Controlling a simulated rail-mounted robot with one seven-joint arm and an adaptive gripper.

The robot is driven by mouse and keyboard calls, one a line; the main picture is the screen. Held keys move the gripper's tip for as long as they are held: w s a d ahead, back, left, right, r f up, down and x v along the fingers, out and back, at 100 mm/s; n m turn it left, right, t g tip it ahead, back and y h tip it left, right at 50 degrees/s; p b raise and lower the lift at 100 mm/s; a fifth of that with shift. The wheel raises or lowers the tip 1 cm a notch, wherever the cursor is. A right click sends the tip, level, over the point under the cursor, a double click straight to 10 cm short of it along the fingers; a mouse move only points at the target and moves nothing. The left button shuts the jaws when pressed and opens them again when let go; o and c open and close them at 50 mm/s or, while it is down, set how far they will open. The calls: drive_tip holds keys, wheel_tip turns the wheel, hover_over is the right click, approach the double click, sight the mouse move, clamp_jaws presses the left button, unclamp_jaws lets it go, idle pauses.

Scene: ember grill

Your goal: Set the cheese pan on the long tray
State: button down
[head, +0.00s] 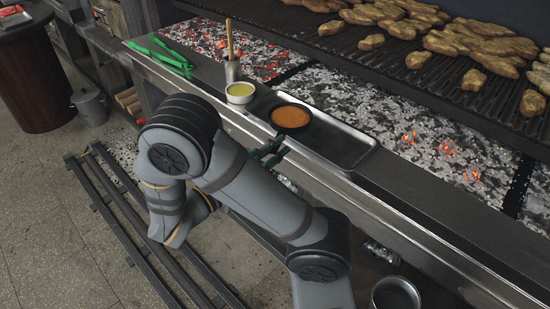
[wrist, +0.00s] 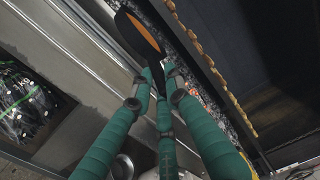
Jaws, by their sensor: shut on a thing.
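The cheese pan (head: 291,117) is a small round black pan with orange filling. In the head view it appears over the left end of the long metal tray (head: 350,154); I cannot tell whether it touches the tray. My gripper (head: 270,154), with green fingers, is at the near side of the pan and shut on it. In the wrist view the pan (wrist: 140,36) shows beyond the gripper (wrist: 158,76), its dark rim and orange filling seen at a steep angle. The fingers hide the grip point, and my arm hides part of the counter front.
A bowl of yellow-green sauce (head: 240,92) and a metal cup with a wooden-handled tool (head: 231,68) stand left of the tray. Green tongs (head: 160,56) lie farther left. Glowing coals (head: 360,101) and a grate with browned food (head: 480,45) are behind. The tray's right part is empty.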

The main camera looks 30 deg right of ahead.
drive_tip(key=shift+f, duration=0.5)
drive_tip(key=shift+f, duration=0.4)
drive_tip(key=c, duration=1.7)
unclamp_jaws()
